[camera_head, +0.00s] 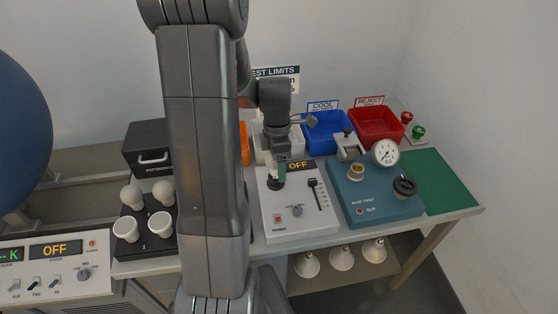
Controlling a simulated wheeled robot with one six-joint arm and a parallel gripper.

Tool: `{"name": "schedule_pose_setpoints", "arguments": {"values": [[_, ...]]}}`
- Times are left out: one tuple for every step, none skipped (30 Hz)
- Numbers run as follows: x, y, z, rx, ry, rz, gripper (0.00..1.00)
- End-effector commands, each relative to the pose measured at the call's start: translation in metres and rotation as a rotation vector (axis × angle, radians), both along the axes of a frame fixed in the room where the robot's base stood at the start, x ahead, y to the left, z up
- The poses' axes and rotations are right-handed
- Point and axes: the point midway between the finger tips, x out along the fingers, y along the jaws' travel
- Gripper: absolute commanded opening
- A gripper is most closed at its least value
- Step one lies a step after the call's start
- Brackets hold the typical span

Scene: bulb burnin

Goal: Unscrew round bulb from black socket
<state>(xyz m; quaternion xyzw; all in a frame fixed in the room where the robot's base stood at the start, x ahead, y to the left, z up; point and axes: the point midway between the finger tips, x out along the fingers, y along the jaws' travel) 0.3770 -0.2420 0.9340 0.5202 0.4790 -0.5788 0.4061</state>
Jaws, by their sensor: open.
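The black socket (274,184) sits on the white tester box (292,226), whose display reads OFF. My gripper (280,174) is directly above the socket, pointing down, with its jaws open. I cannot make out a round bulb in the socket; my gripper covers that spot. Two round white bulbs, one of them the rear left bulb (131,195), stand in a black rack (128,250) at the left.
Two reflector bulbs (160,224) also stand in the rack. A blue base tester (378,205) with a dial gauge is to the right. Blue (326,132) and red (376,127) bins stand behind. A green mat (446,180) at the right is clear. My arm hides the table's middle left.

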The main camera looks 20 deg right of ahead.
Motion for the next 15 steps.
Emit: {"name": "schedule_pose_setpoints", "arguments": {"values": [[-0.0006, 0.0000, 0.0008, 0.000, 0.000, -0.059, 0.69], [-0.0008, 0.0004, 0.0007, 0.000, 0.001, -0.098, 0.69], [-0.0011, 0.0008, 0.0006, 0.000, 0.000, -0.151, 0.69], [-0.0013, 0.0013, 0.0005, 0.001, 0.000, -0.191, 0.69], [-0.0015, 0.0016, 0.0005, 0.001, 0.001, -0.230, 0.69], [-0.0018, 0.0020, 0.0004, 0.000, 0.001, -0.280, 0.69], [-0.0020, 0.0024, 0.0003, 0.001, 0.001, -0.320, 0.69], [-0.0022, 0.0028, 0.0004, 0.001, 0.001, -0.360, 0.69], [-0.0025, 0.0033, 0.0002, 0.001, 0.000, -0.413, 0.69], [-0.0028, 0.0035, 0.0003, 0.001, 0.001, -0.452, 0.69], [-0.0031, 0.0037, 0.0003, 0.000, 0.001, -0.491, 0.69], [-0.0034, 0.0041, 0.0003, 0.000, 0.000, -0.543, 0.69], [-0.0036, 0.0045, 0.0002, 0.001, 0.001, -0.582, 0.69], [-0.0039, 0.0048, 0.0002, 0.001, 0.001, -0.622, 0.69], [-0.0043, 0.0051, 0.0003, 0.000, 0.000, -0.674, 0.69]]}}
